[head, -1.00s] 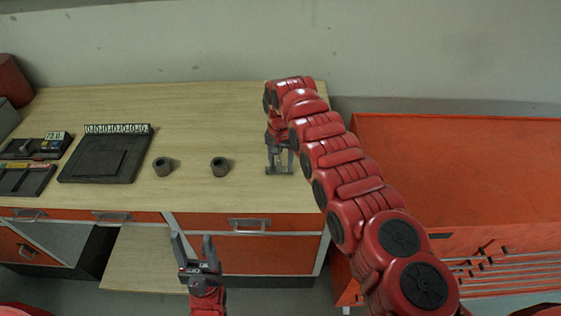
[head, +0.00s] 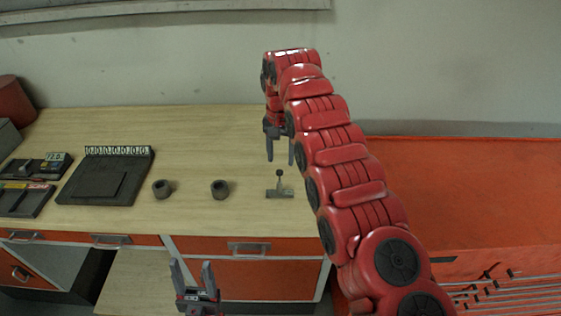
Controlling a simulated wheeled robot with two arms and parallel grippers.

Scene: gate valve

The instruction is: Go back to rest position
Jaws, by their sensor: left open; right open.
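My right gripper (head: 280,150) is open and empty, raised above the right part of the wooden workbench (head: 215,130). Below it on the bench stands a small grey gate valve (head: 280,190), a flat body with an upright stem and a round knob on top. The gripper's fingers point down and are apart from the valve. My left gripper (head: 193,276) is open and empty, low in front of the bench's drawers, with its fingers pointing up in the picture.
Two dark grey cylinders (head: 162,189) (head: 220,189) stand left of the valve. A dark panel (head: 107,176) and trays (head: 25,200) lie further left. An orange cabinet (head: 450,190) stands to the right. The bench's middle back is clear.

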